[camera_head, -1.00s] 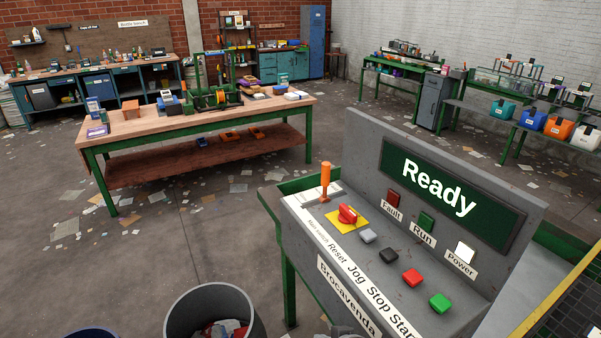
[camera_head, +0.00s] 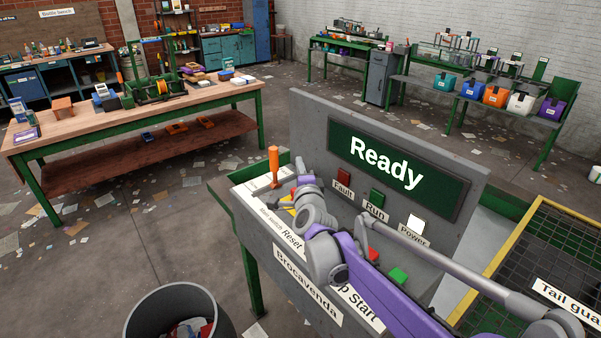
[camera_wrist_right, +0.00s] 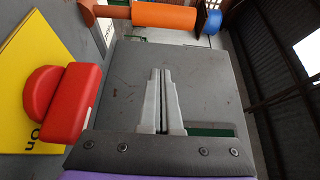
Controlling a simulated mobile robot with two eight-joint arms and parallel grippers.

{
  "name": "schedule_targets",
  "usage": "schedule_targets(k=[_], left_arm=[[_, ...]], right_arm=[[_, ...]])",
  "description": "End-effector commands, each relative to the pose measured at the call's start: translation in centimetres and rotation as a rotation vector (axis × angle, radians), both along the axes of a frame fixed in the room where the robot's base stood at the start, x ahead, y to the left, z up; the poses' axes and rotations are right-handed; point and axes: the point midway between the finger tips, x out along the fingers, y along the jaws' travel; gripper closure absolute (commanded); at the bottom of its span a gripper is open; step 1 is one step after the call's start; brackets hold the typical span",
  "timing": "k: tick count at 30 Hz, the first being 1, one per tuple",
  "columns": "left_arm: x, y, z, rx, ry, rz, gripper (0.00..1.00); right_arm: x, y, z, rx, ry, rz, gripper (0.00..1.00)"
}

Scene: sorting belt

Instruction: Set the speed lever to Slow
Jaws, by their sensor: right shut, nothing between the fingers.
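The speed lever, an orange upright handle (camera_head: 274,165), stands at the left end of the grey control console (camera_head: 310,135). In the right wrist view the orange handle (camera_wrist_right: 165,18) lies across the top, beyond the fingertips and apart from them. The lever's position markings cannot be read. My left gripper is not in view.
A red rotary switch (camera_wrist_right: 62,102) on a yellow plate (camera_wrist_right: 28,75) is close beside my right fingers. My arm partly covers the button row; the green button (camera_head: 398,276) shows. A grey bin (camera_head: 176,312) stands on the floor in front. The screen (camera_head: 390,163) reads "Ready".

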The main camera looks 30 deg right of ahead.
Motion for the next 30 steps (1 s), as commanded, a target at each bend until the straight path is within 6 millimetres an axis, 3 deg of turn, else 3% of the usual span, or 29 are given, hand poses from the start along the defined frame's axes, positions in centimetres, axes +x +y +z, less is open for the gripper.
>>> schedule_targets(k=[6,9,15,30], left_arm=[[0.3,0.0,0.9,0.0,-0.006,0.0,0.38],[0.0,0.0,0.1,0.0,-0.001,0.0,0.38],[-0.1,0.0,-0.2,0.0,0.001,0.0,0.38],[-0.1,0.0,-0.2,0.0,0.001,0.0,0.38]], right_arm=[[4.1,-2.0,0.1,-0.001,0.0,0.001,1.0],[3.9,-0.1,-0.2,0.0,0.001,0.006,1.0],[4.1,1.8,-0.1,-0.001,0.002,0.005,1.0],[4.1,2.3,0.0,-0.005,0.003,0.002,1.0]])
